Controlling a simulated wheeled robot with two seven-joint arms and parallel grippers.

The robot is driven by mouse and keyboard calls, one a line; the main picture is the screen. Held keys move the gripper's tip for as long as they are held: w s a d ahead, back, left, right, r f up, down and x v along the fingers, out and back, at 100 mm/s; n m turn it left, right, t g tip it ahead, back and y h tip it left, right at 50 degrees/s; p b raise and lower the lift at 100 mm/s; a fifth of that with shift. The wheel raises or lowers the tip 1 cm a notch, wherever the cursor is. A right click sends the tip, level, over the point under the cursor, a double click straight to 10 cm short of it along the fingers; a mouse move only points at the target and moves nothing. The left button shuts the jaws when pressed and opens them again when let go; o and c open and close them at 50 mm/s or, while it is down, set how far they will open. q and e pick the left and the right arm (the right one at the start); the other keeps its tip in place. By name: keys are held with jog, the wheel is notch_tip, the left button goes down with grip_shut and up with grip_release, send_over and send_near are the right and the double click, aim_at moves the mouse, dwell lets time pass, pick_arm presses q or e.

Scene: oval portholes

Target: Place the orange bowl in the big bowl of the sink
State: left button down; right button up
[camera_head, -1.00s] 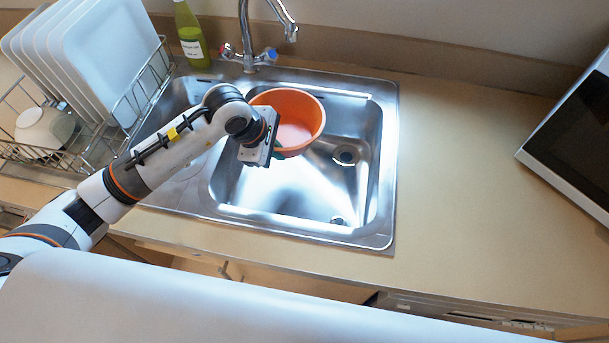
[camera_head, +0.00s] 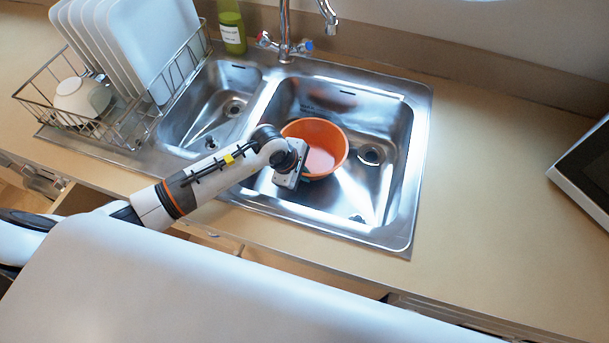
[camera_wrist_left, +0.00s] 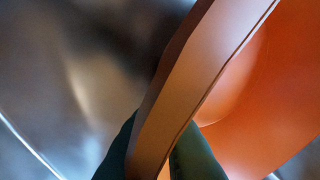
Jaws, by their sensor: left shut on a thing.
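The orange bowl (camera_head: 318,141) is upright or nearly so, over or inside the big bowl of the sink (camera_head: 378,193) in the head view. I cannot tell whether it touches the sink floor. My left gripper (camera_head: 301,174) is at the near-left side of the orange bowl. In the left wrist view the dark fingers (camera_wrist_left: 165,160) pinch the rim of the orange bowl (camera_wrist_left: 265,105), one on each side of the wall. The fingertips are mostly hidden in the head view. My right gripper is not in view.
The small sink bowl (camera_head: 218,105) is empty, to the left. A dish rack (camera_head: 125,125) with white plates (camera_head: 150,40) stands further left. The faucet (camera_head: 284,30) and a green bottle (camera_head: 232,28) are behind. Counter on the right is clear up to a dark appliance (camera_head: 590,170).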

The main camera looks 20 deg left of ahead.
pick_arm(q)
jog(key=shift+f, duration=1.05)
jog(key=shift+f, duration=0.15)
jog(key=c, duration=1.6)
grip_release()
jog(key=shift+o, duration=0.2)
jog(key=b+v, duration=0.1)
jog(key=v, duration=1.1)
